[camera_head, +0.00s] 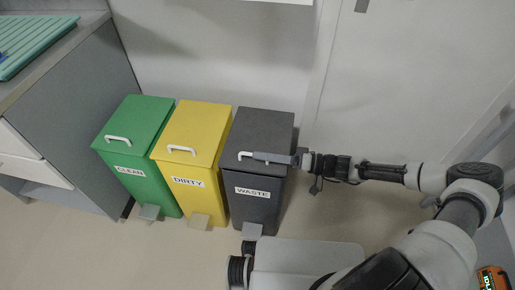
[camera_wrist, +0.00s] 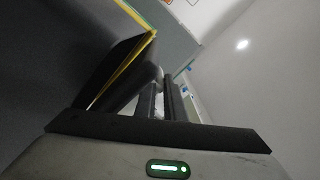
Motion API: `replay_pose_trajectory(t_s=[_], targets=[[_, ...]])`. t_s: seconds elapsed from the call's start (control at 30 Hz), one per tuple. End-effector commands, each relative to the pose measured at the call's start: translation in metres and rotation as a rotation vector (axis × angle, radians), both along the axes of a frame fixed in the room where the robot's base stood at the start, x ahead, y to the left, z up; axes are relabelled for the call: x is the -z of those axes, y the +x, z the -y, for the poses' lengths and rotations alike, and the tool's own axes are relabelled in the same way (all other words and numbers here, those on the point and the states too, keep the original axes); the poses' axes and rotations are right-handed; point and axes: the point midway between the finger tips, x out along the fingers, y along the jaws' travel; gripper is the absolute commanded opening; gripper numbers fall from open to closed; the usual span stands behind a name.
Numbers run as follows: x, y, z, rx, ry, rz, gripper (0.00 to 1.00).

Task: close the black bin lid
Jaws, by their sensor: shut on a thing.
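The black bin (camera_head: 255,207), labelled WASTE, stands at the right end of a row of bins. Its dark lid (camera_head: 262,128) lies over the top in the head view and looks down; any small gap under its front edge is too small to tell. A white handle (camera_head: 241,154) is at the lid's front. My gripper (camera_head: 258,156) reaches in from the right and is shut on the handle, hiding part of it. In the wrist view my gripper's fingers (camera_wrist: 166,100) are close together beside the dark lid (camera_wrist: 115,68). The grip itself is mostly hidden there.
A yellow bin (camera_head: 191,183) labelled DIRTY and a green bin (camera_head: 140,160) labelled CLEAN stand close on the left, lids down. Grey pedals stick out at the floor. A grey cabinet (camera_head: 85,90) is farther left.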

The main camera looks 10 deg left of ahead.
Motion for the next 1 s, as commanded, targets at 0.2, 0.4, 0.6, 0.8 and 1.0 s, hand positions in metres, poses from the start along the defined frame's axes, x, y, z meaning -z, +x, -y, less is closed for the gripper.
replay_pose_trajectory(t_s=[0.2,0.4,0.6,0.8,1.0], targets=[[0.015,-0.001,0.005,0.001,0.001,-0.001,0.00],[0.019,-0.001,0.006,0.001,0.000,-0.001,0.00],[0.021,-0.001,0.007,0.002,-0.002,-0.002,0.00],[0.022,-0.001,0.007,0.002,-0.004,-0.003,0.23],[0.021,-0.001,0.007,0.002,-0.005,-0.002,0.28]])
